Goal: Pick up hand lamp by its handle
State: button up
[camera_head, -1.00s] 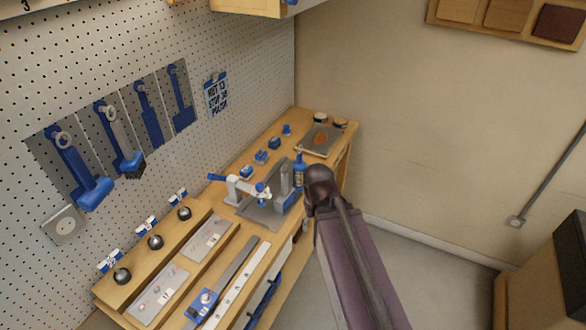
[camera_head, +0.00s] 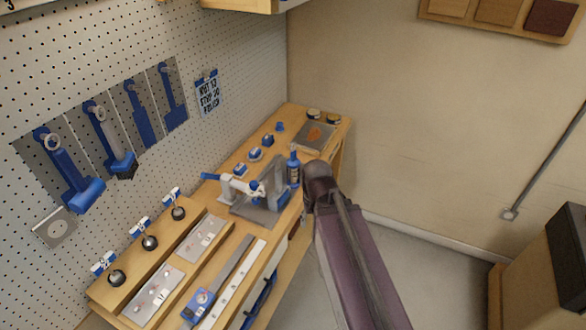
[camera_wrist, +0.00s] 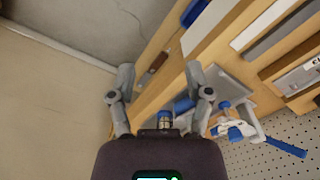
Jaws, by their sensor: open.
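My gripper (camera_wrist: 160,75) shows in the wrist view with its two grey fingers apart and nothing between their tips. In the head view my arm hides it. I cannot make out a hand lamp for certain. A small upright blue bottle-like object (camera_head: 294,168) stands at the bench's right edge, just left of my arm. A blue piece with a pale band (camera_wrist: 165,120) shows low between the fingers in the wrist view. I cannot tell whether either is the lamp.
The wooden bench (camera_head: 262,142) runs along a pegboard with hanging blue tools (camera_head: 70,175). A white-and-blue lever device (camera_head: 240,187) stands on a grey plate near the bottle. A grey tray (camera_head: 316,138) lies at the far end.

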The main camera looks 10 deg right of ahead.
jog(key=o, duration=0.3)
jog(key=shift+o, duration=0.7)
jog(key=shift+w+f, duration=0.15)
jog(key=w+f+n+t+y+b, duration=0.2)
jog(key=w+n+t+y+b, duration=0.15)
jog(key=w, duration=0.35)
jog(key=w+f+n+t+y+b, duration=0.2)
jog(key=w+y+b, duration=0.1)
jog(key=w+b, duration=0.25)
jog(key=w+d+r+n+t+y+b, duration=0.2)
jog(key=w+d+r+t+b, duration=0.1)
jog(key=w+d, duration=0.5)
jog(key=shift+w+t+b, duration=0.45)
jog(key=shift+w+t, duration=0.15)
jog(key=shift+t, duration=0.55)
jog(key=shift+a+f, duration=0.1)
